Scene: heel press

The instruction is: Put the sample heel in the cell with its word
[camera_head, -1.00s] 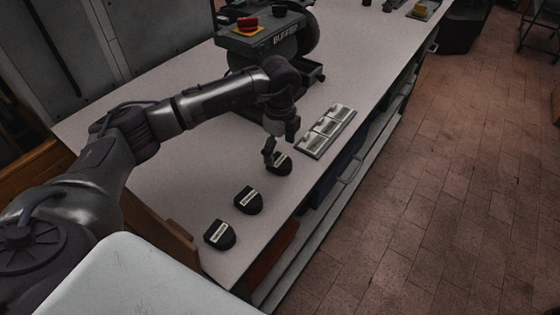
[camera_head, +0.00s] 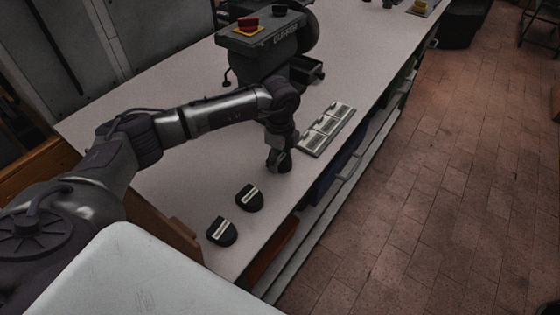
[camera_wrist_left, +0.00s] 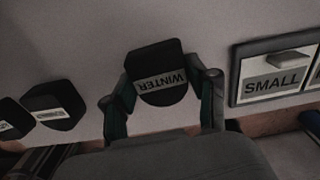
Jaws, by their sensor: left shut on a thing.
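My left gripper (camera_head: 279,164) is shut on a black heel (camera_wrist_left: 160,77) with a white label reading WINTER, seen between the two fingers in the left wrist view. In the head view the gripper mostly hides this heel. I cannot tell if the heel still touches the bench. Two more black heels with white labels, a middle one (camera_head: 249,197) and a near one (camera_head: 221,231), lie on the bench. A metal tray of cells (camera_head: 327,129) lies beyond the gripper; the left wrist view shows its cell marked SMALL (camera_wrist_left: 272,85). My right gripper is not in view.
The pale bench (camera_head: 180,195) has an open edge on the right above shelves. A buffer machine (camera_head: 264,45) with a red button (camera_head: 247,23) stands behind the arm. A brick floor (camera_head: 450,200) lies to the right.

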